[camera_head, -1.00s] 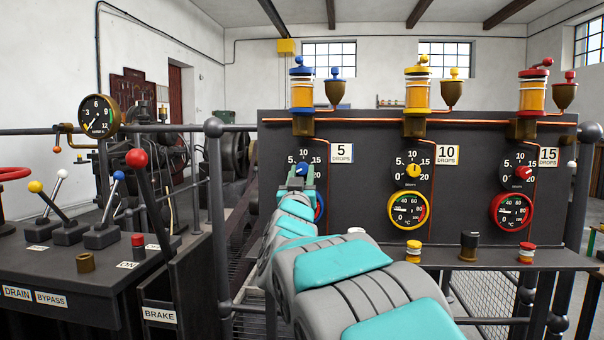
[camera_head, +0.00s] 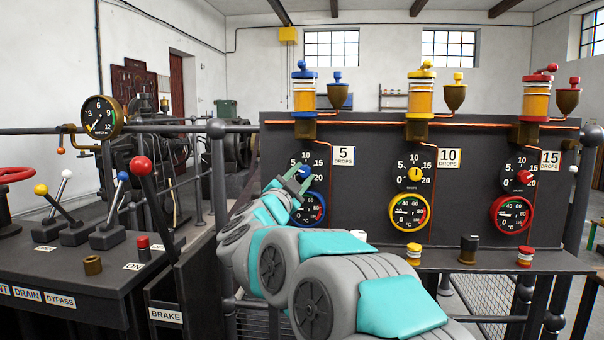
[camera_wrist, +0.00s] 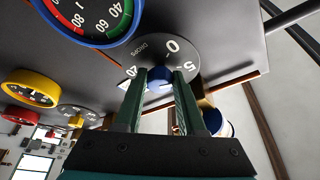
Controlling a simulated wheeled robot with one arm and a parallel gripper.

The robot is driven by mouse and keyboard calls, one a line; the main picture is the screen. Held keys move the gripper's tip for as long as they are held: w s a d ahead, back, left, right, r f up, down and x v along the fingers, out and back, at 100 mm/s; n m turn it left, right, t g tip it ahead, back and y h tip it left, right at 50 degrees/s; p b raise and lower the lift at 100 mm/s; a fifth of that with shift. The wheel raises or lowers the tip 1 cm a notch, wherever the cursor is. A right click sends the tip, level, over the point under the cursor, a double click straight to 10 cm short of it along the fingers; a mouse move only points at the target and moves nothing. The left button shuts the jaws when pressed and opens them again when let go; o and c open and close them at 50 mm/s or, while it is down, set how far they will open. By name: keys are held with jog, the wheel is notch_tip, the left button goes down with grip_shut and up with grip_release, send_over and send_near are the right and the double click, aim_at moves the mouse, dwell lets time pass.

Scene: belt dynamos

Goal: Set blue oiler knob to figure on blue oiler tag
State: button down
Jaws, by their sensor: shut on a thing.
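The blue oiler knob (camera_head: 304,171) sits on a black dial (camera_head: 306,163) marked 5, 10, 15 and 20, on the left of the dark panel. The blue oiler tag (camera_head: 344,155) beside it reads 5 DROPS. My gripper (camera_head: 299,178) reaches up from the lower left, tilted, with its fingers on the knob. In the wrist view the green fingers (camera_wrist: 160,83) are shut on both sides of the blue knob (camera_wrist: 159,84). The dial's 0 and 5 show there; the knob's pointer is hidden.
A blue-rimmed temperature gauge (camera_head: 311,210) is just below the dial, close to my gripper. Yellow (camera_head: 415,174) and red (camera_head: 524,177) knobs stand to the right. A ledge with small caps (camera_head: 469,249) runs below. Levers (camera_head: 140,166) stand at left.

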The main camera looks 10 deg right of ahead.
jog(key=shift+r+m+g+h, duration=0.1)
jog(key=shift+m+g+h, duration=0.35)
jog(key=shift+m, duration=0.75)
jog(key=shift+g+y, duration=0.25)
jog(key=c, duration=0.5)
grip_release()
jog(key=shift+s+a, duration=0.1)
jog(key=v, duration=0.7)
jog(key=shift+s+a+f, duration=0.2)
